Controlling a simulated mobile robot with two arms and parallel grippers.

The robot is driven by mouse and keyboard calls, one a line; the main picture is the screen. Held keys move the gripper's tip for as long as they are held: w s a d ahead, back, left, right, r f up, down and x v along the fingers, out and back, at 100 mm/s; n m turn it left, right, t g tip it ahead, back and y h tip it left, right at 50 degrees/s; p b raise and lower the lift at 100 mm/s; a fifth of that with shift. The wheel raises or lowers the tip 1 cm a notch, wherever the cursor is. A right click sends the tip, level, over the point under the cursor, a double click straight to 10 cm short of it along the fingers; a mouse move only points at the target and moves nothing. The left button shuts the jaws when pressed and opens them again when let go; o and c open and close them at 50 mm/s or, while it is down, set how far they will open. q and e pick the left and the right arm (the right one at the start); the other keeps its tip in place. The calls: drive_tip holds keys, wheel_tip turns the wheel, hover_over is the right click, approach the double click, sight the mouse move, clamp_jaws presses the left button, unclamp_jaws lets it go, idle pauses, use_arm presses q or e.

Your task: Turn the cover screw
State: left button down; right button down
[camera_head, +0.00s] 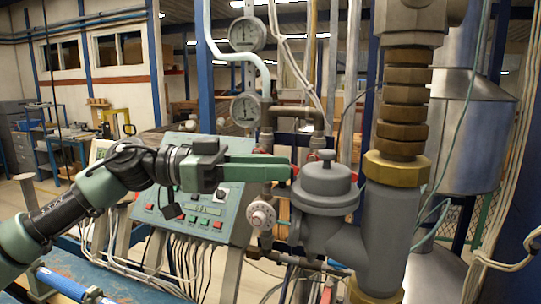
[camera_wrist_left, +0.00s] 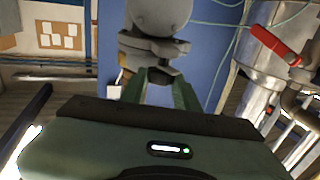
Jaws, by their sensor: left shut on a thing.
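The grey round cover (camera_head: 325,178) with a small knob on top sits on the thick grey pipe fitting, right of centre. My left gripper (camera_head: 289,172) comes in level from the left, its green fingertips at the cover's left side. My right gripper is not in view.
A green control panel (camera_head: 190,213) with buttons and cables stands below my left gripper. A small round dial (camera_head: 262,215) and gauges (camera_head: 246,109) sit close by on pipes. The tall grey pipe with brass rings (camera_head: 400,168) blocks the right side. A red lever (camera_wrist_left: 275,45) shows in the wrist view.

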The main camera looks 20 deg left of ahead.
use_arm(q)
drive_tip(key=m+g+p, duration=0.1)
drive_tip(key=g, duration=0.1)
drive_tip(key=m+g+p, duration=0.1)
drive_tip(key=g+p, duration=0.1)
drive_tip(key=m+g+p, duration=0.1)
drive_tip(key=p, duration=0.1)
drive_tip(key=shift+w+r+m+g+h, duration=0.3)
drive_tip(key=shift+w+r+m+g, duration=0.05)
drive_tip(key=shift+w+m+g, duration=0.05)
drive_tip(key=shift+d+m+g, duration=0.1)
drive_tip(key=shift+m+g, duration=0.3)
drive_tip(key=shift+g, duration=0.3)
drive_tip(key=m+g, duration=0.1)
drive_tip(key=g+p, duration=0.1)
drive_tip(key=shift+w+f+m+g+y, duration=0.15)
drive_tip(key=shift+f+m+g+y, duration=0.15)
drive_tip(key=shift+m+y, duration=0.1)
drive_tip(key=shift+w+d+f+m+g+y, duration=0.1)
drive_tip(key=shift+m+g+y, duration=0.45)
drive_tip(key=shift+m+g, duration=0.45)
drive_tip(key=shift+w+m+g+y, duration=0.1)
drive_tip(key=shift+m+g+y, duration=0.5)
drive_tip(key=shift+g, duration=0.7)
drive_tip(key=c, duration=1.1)
unclamp_jaws()
drive_tip(key=shift+o, duration=0.3)
